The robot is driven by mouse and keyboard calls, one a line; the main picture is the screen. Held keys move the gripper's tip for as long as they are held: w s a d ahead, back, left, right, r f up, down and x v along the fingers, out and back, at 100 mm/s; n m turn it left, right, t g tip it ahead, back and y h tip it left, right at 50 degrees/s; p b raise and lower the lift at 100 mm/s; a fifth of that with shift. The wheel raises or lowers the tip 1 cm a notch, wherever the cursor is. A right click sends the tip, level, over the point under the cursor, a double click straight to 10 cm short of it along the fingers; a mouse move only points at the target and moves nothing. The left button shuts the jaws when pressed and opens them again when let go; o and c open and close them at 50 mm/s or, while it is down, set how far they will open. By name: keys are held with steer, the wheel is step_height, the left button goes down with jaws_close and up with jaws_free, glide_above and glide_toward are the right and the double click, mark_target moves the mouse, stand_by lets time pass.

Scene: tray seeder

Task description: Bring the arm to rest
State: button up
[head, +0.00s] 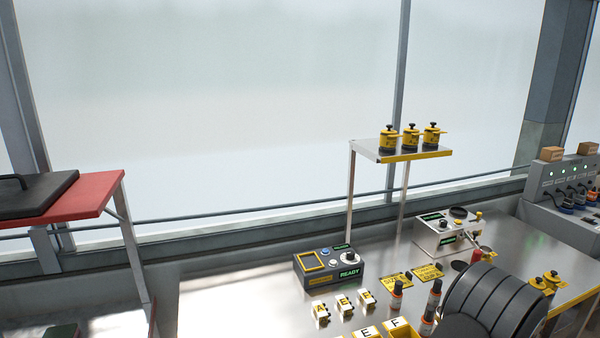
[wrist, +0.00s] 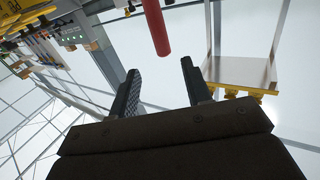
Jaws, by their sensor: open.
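My gripper (wrist: 160,78) shows in the wrist view with its two dark fingers spread apart and nothing between them. In that view the room appears upside down. A red cylinder (wrist: 155,28) shows at the top, beyond the fingertips and apart from them. In the head view, a dark ribbed rounded shape at the lower right looks like part of my arm. It hides some of the bench there. I cannot make out my fingers in the head view.
A raised shelf (head: 400,155) holds yellow-and-black canisters (head: 411,138). The steel bench (head: 220,300) carries a READY control box (head: 328,268), lettered blocks (head: 344,305), small bottles (head: 397,295) and a grey device (head: 446,232). A red-topped stand (head: 95,205) is at left. The bench's left part is clear.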

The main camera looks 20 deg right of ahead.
mark_target(478, 250)
steer(key=w+d+r, duration=0.1)
steer(key=w+d, duration=0.1)
steer(key=w, duration=0.1)
steer(key=w+d+r, duration=0.1)
steer(key=w+d, duration=0.1)
steer(key=w, duration=0.2)
steer(key=w+d+r, duration=0.2)
steer(key=w, duration=0.1)
steer(key=shift+w, duration=0.3)
steer(key=s+r, duration=0.7)
steer(key=s, duration=0.5)
steer(key=w+a+r+m+g+h, duration=0.2)
steer(key=w+a, duration=0.3)
steer(key=w, duration=0.4)
steer(key=w+a+r+m+g+h, duration=0.2)
steer(key=w+a+r, duration=0.3)
steer(key=w, duration=0.3)
steer(key=shift+w+a+m+g+h, duration=0.4)
steer(key=shift+a+g+h, duration=0.1)
steer(key=shift+a+h, duration=0.25)
steer(key=shift+o, duration=0.2)
steer(key=shift+w+f, duration=0.1)
